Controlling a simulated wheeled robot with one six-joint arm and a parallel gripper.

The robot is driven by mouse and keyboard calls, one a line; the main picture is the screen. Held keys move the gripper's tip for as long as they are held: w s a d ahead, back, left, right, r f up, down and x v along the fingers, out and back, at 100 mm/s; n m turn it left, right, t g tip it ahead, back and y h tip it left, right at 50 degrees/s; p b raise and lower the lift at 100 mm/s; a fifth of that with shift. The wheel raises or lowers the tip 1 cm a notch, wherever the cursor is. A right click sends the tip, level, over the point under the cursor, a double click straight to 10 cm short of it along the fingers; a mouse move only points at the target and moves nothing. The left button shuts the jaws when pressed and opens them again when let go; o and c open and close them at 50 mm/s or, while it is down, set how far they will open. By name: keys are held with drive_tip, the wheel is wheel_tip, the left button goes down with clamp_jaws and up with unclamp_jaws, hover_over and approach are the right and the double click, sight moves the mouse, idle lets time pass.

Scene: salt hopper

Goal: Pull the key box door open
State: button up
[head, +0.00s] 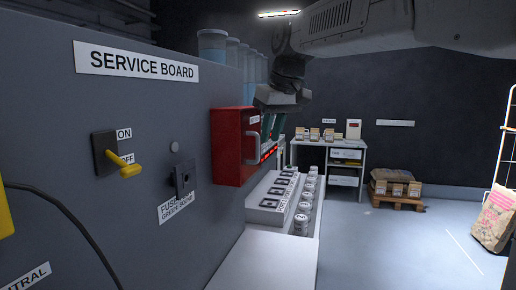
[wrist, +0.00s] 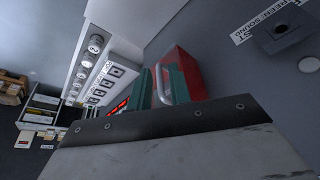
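The red key box (head: 228,148) sticks out from the grey service board in the head view, and its door looks shut. A pale bar handle (head: 252,148) stands on its front. My gripper (head: 271,137), with two green fingers, points down just to the right of that front. In the wrist view the red box (wrist: 190,70) lies beyond the fingers. There my gripper (wrist: 160,76) shows a gap between its fingers, and the handle (wrist: 166,86) appears in that gap. I cannot tell whether either finger touches the handle.
The service board (head: 140,65) carries a yellow-handled switch (head: 122,168) and a fuse socket (head: 183,180) left of the box. A pale ledge with a switch panel (head: 275,200) and several jars (head: 303,215) lies below. Open floor (head: 405,240) is at the right.

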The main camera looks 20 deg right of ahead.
sight(258, 158)
drive_tip(key=shift+t, duration=0.3)
drive_tip(key=w+f, duration=0.1)
drive_tip(key=w, duration=0.1)
drive_tip(key=w+f, duration=0.2)
drive_tip(key=w+a+f, duration=0.1)
drive_tip(key=w+f, duration=0.1)
drive_tip(key=w, duration=0.1)
drive_tip(key=shift+a+f, duration=0.1)
drive_tip(key=shift+f, duration=0.1)
drive_tip(key=shift+s, duration=0.1)
clamp_jaws()
